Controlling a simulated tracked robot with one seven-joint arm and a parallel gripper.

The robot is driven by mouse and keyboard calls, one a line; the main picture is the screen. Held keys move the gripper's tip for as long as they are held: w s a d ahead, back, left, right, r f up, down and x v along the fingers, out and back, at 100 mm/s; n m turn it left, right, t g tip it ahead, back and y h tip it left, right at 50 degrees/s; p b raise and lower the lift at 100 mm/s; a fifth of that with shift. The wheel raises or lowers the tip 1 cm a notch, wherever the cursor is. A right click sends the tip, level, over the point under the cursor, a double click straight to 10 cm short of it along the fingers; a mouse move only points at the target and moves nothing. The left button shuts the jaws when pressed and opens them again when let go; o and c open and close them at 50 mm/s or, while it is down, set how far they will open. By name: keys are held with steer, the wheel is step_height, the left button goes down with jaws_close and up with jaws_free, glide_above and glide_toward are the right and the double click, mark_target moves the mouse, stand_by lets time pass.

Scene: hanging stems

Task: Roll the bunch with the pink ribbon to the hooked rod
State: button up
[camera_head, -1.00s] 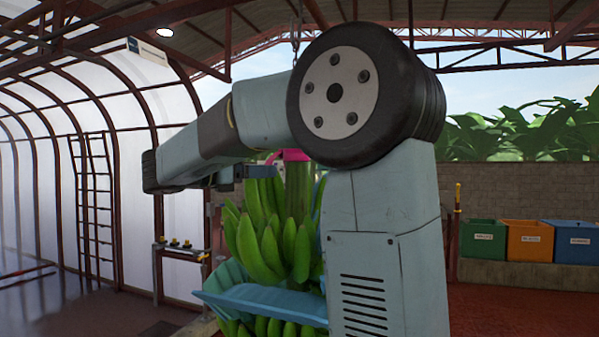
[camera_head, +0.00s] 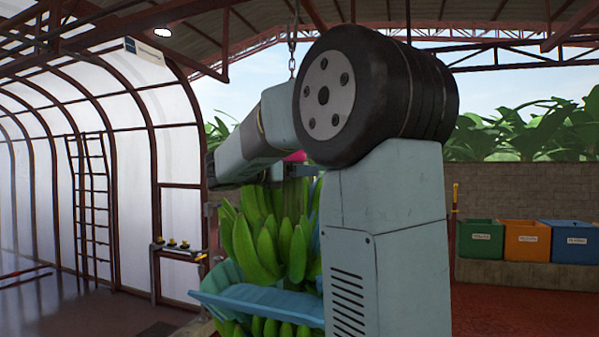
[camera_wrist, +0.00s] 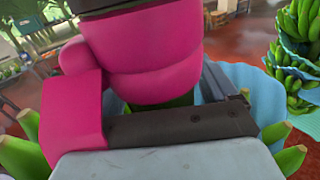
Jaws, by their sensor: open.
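The bunch of green bananas (camera_head: 262,245) hangs upright beneath a chain in the head view, with blue padding sheets (camera_head: 255,303) between its tiers. A bit of its pink ribbon (camera_head: 294,156) shows at the top, behind my arm. In the wrist view the pink ribbon (camera_wrist: 145,50) is large and close, wrapped around the stem. My gripper (camera_wrist: 165,120) is open and right at the ribbon, with a dark finger in front of the stem. Whether it touches is unclear. My arm hides much of the bunch in the head view. I cannot make out the hooked rod.
Another green bunch with blue sheets (camera_wrist: 292,65) hangs at the right in the wrist view. Green (camera_head: 481,239), orange (camera_head: 527,241) and blue (camera_head: 574,243) bins stand at the right in the head view. A ladder (camera_head: 88,205) stands at the left wall.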

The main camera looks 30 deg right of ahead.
steer(key=shift+d, duration=0.25)
steer(key=shift+c, duration=0.4)
steer(key=c, duration=1.3)
